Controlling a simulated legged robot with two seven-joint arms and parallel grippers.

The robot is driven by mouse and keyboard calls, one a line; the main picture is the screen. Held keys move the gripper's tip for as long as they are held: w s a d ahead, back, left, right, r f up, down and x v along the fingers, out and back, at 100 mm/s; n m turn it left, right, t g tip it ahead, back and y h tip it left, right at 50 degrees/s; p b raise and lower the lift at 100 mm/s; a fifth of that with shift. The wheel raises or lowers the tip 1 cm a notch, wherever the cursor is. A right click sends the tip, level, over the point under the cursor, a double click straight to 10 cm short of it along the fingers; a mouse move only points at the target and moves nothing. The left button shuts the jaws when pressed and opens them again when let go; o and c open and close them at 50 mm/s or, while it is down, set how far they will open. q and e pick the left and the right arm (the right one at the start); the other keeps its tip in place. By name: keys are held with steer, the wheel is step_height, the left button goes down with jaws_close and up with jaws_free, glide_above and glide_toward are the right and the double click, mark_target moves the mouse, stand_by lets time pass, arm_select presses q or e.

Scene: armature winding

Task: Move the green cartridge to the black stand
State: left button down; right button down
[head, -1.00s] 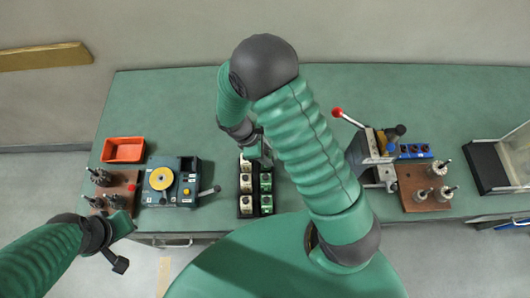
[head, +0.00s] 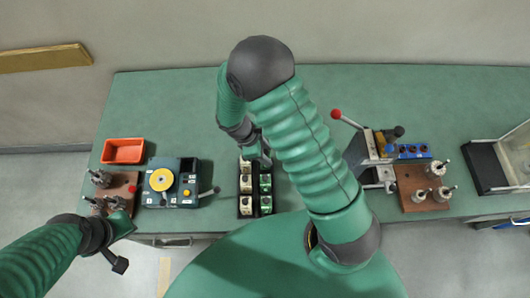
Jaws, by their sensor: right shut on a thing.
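A black rack (head: 246,214) stands near the front edge of the bench, left of centre. It holds pale cartridges (head: 246,183) in its left column and green-and-white cartridges (head: 265,184) in its right column. My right gripper (head: 264,160) is over the back end of the rack, at the right column. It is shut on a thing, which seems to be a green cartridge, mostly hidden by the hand. I cannot tell whether that thing is clear of the rack. My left gripper (head: 126,226) is near the bench's front left edge; its fingers are too unclear to judge.
Left of the rack are a winding device (head: 170,183) with a yellow disc and a side handle, an orange tray (head: 123,151) and a brown board (head: 124,184) with metal parts. To the right are a red-handled press (head: 370,150), a blue block (head: 414,151) and another brown board (head: 410,190). The bench back is clear.

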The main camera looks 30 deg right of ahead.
steer(key=shift+a+f, duration=0.1)
stand_by(0.3)
steer(key=shift+f+b, duration=0.3)
steer(key=shift+f, duration=0.05)
steer(key=shift+a+f+b, duration=0.1)
steer(key=shift+f+b, duration=0.6)
steer(key=shift+f, duration=0.35)
steer(key=c, duration=0.8)
jaws_free()
steer(key=shift+o, duration=0.2)
step_height(320, 180, up, 5)
steer(key=p, duration=0.4)
steer(key=shift+f, duration=0.15)
